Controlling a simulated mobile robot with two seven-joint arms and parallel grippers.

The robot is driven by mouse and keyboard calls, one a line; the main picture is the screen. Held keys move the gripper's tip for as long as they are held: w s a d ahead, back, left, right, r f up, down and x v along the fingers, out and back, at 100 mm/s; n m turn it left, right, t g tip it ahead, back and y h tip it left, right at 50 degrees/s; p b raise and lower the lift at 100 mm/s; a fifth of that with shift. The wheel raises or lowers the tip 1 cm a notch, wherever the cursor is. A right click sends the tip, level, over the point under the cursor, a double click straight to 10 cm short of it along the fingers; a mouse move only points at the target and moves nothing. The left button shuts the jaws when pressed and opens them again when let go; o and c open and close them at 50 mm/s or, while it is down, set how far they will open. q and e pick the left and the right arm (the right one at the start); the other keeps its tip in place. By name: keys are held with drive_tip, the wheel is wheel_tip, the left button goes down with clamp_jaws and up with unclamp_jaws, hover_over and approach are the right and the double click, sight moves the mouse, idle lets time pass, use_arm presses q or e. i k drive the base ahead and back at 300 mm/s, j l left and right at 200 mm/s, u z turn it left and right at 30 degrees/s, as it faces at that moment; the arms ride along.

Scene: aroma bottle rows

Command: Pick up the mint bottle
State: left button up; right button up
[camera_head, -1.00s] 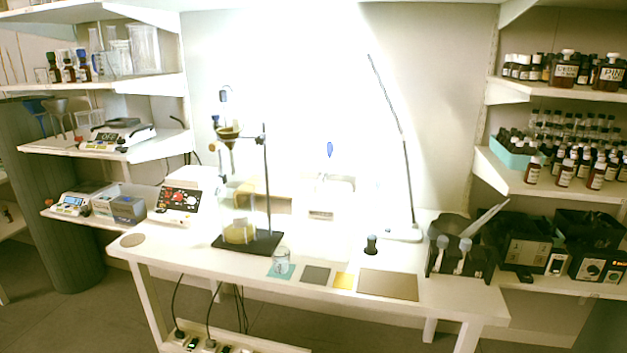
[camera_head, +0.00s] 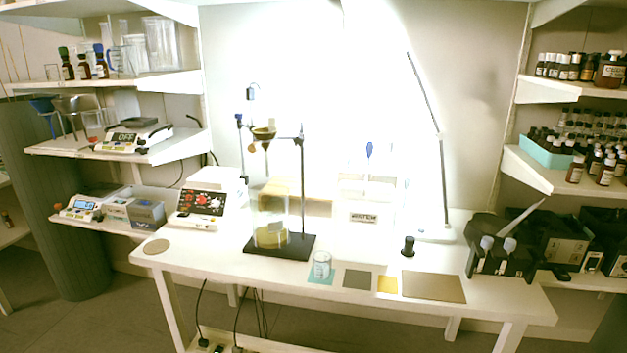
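I cannot tell which bottle is the mint one; no label for it is readable. On the upper left shelf stand a few dark bottles with coloured caps: a green-capped bottle (camera_head: 67,66), a black-capped bottle (camera_head: 83,68) and a blue-capped bottle (camera_head: 100,64). Neither of my grippers shows in the head view.
The white table (camera_head: 200,256) stands ahead, with a ring stand (camera_head: 302,195), a small beaker (camera_head: 321,265), a lamp (camera_head: 432,234) and a black rack (camera_head: 488,255) on it. Left shelves hold a balance (camera_head: 130,138). Floor shows free at lower left.

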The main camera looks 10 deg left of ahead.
sight(68, 69)
drive_tip(key=j, duration=5.25)
drive_tip(key=i, duration=0.05)
